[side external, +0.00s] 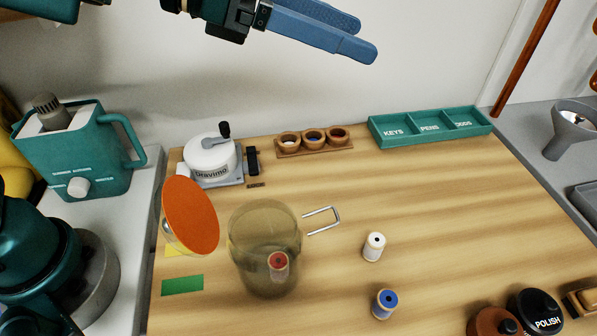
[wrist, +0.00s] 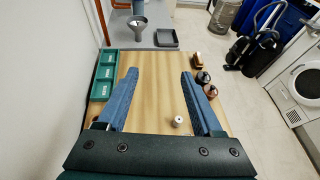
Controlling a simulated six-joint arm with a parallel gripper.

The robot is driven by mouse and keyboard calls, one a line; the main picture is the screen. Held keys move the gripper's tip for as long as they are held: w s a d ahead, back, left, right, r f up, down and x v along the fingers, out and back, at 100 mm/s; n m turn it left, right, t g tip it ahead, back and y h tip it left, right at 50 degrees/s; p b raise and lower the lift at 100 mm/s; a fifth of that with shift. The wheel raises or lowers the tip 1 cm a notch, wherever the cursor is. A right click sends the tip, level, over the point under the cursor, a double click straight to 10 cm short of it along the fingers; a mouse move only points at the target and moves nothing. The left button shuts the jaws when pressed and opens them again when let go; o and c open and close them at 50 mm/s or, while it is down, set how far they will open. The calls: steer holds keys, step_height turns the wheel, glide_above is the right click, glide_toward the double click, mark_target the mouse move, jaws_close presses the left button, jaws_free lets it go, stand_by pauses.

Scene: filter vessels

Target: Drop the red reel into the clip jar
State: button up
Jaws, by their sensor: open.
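The clip jar (side external: 252,225) is a see-through amber vessel standing on the wooden worktop. Its orange lid (side external: 190,215) is tilted open on the left, and a wire clip (side external: 322,221) sticks out on the right. The red reel (side external: 278,262) shows through the jar wall and appears to stand upright inside, low down near the floor. My gripper (side external: 366,38) is high above the worktop, well up and right of the jar. It is open and empty, its blue fingers apart in the wrist view (wrist: 160,74). The jar and red reel are not visible in the wrist view.
A white reel (side external: 374,247) and a blue reel (side external: 385,303) stand right of the jar. A green sorting tray (side external: 430,124), a wooden cup holder (side external: 314,143) and a white grinder-like device (side external: 210,160) line the back. Polish tins (side external: 535,310) stand front right. The right-centre worktop is clear.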

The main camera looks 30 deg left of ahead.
mark_target(337, 206)
steer(key=shift+m+g+h, duration=0.5)
steer(key=shift+m+g, duration=0.3)
steer(key=shift+g, duration=0.1)
steer(key=w+f, duration=0.1)
steer(key=f, duration=0.8)
steer(key=d+f, duration=0.1)
steer(key=f, duration=0.7)
steer(key=w+f, duration=0.1)
steer(key=f, duration=0.8)
steer(key=shift+w+d+f, duration=0.2)
steer(key=shift+w+f, duration=0.1)
steer(key=shift+w, duration=0.05)
